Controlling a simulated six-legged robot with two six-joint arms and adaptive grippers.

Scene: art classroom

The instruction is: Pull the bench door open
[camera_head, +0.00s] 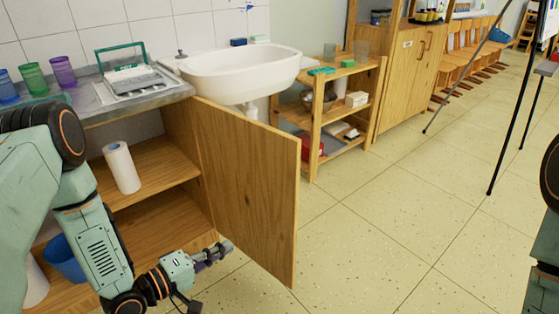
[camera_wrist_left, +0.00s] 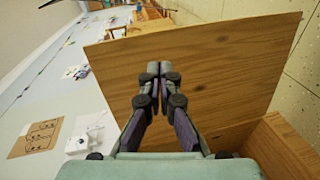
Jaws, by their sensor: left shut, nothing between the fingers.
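The wooden bench door (camera_head: 247,185) stands wide open, swung out from the right side of the bench cabinet. Its plain wood face also fills much of the left wrist view (camera_wrist_left: 215,70). My left gripper (camera_head: 225,246) is low in front of the open cabinet, by the lower part of the door. In the left wrist view its two fingers (camera_wrist_left: 153,75) are together with nothing between them, in front of the door face. I cannot tell whether they touch it. No handle shows on the door. My right gripper is not in view; part of my right arm shows at the right edge.
Inside the cabinet are a paper roll (camera_head: 122,167) on the shelf (camera_head: 160,167) and a blue bin (camera_head: 64,258) below. A white sink (camera_head: 240,72) is above the door. A low wooden shelf unit (camera_head: 312,150) stands behind it.

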